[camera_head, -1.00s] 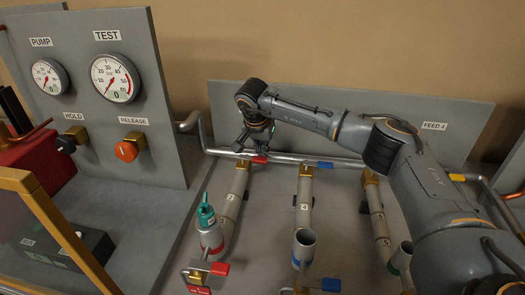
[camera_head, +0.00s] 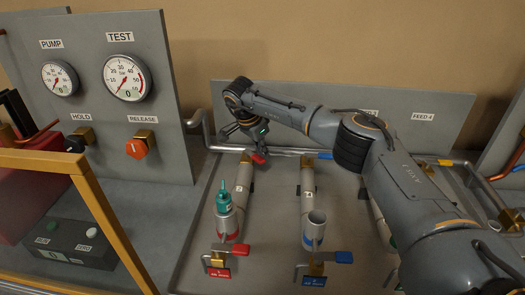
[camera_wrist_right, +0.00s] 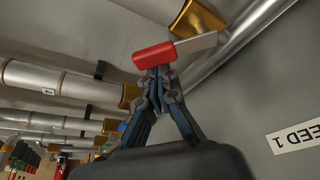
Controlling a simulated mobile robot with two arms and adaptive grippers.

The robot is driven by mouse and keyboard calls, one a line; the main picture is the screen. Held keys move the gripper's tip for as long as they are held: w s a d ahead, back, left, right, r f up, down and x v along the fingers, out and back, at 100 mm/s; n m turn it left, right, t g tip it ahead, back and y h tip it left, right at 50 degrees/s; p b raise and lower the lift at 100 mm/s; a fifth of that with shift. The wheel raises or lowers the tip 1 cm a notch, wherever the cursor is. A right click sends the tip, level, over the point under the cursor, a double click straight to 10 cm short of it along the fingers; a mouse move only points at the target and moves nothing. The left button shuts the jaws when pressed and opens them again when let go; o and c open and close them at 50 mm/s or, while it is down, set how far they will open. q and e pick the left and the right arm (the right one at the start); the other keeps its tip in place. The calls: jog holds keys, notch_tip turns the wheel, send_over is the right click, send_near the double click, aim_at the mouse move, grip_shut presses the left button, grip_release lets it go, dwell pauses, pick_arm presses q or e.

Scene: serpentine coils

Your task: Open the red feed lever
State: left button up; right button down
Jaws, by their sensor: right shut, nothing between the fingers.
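The red feed lever (camera_head: 259,157) is on the back pipe (camera_head: 290,151), above the first coil. In the right wrist view its red grip (camera_wrist_right: 153,55) joins a flat metal arm at a brass valve (camera_wrist_right: 198,18). The lever stands at an angle to the pipe there. My right gripper (camera_head: 264,148) is shut and empty, with its fingertips (camera_wrist_right: 162,73) right at the red grip. Whether they touch it I cannot tell. My left gripper is not in view.
A blue lever (camera_head: 326,155) is farther right on the pipe. Below stand a red-banded tube with a green fitting (camera_head: 224,200) and a blue-banded tube (camera_head: 315,225). A gauge panel (camera_head: 110,105) stands at left, with a yellow frame (camera_head: 95,210) in front.

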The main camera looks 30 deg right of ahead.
aim_at(256, 161)
jog(key=a+m, duration=0.1)
jog(key=m, duration=0.1)
jog(key=a+m+g, duration=0.1)
jog(key=shift+s+m, duration=0.35)
jog(key=shift+m, duration=0.05)
jog(key=shift+s+a+p, duration=0.1)
jog(key=shift+a+p, duration=0.25)
jog(key=shift+a, duration=1.05)
